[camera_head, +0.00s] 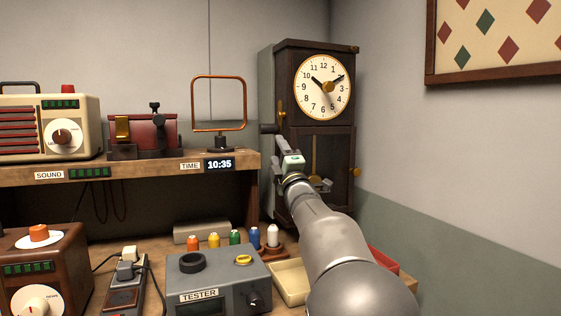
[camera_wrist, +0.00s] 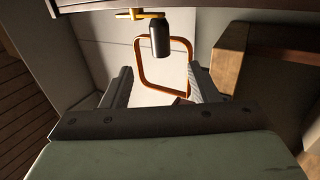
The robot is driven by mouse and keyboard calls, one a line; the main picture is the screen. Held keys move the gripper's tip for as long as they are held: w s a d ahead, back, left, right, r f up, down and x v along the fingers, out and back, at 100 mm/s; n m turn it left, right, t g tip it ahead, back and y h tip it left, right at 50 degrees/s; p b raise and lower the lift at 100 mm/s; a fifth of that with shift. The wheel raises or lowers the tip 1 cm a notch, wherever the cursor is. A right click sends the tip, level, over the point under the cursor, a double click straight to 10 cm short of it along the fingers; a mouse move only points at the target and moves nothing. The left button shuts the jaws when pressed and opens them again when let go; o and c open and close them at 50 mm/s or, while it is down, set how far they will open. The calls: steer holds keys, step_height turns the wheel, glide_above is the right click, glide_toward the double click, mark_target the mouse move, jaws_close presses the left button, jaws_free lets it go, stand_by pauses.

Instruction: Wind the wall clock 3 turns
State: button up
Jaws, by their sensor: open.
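The wall clock (camera_head: 303,100) has a dark wood case and a pale round dial, and hangs near the corner. On its left side is a crank with a brass arm (camera_head: 281,112) and a dark cylindrical handle (camera_head: 268,129). In the wrist view the brass arm (camera_wrist: 140,14) and handle (camera_wrist: 160,38) show near the top. My gripper (camera_head: 279,146) is just below the handle, with its fingers pointing up. In the wrist view my gripper (camera_wrist: 161,74) is open, and the handle appears between and beyond the fingertips, not visibly touched.
A copper loop (camera_head: 218,104) on a stand is left of the clock, on the wooden shelf (camera_head: 130,173); the loop (camera_wrist: 164,67) appears behind the fingers in the wrist view. A grey tester (camera_head: 218,277), coloured spools and a cream tray (camera_head: 289,281) are on the bench below.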

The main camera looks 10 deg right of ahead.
mark_target(269, 132)
steer(key=shift+p+x, duration=5.1)
steer(key=shift+p, duration=1.95)
steer(key=shift+s+d+f+b, duration=0.15)
steer(key=shift+f+b, duration=0.05)
steer(key=shift+b, duration=0.55)
steer(key=shift+r, duration=0.1)
steer(key=c, duration=0.8)
steer(key=shift+c, duration=0.2)
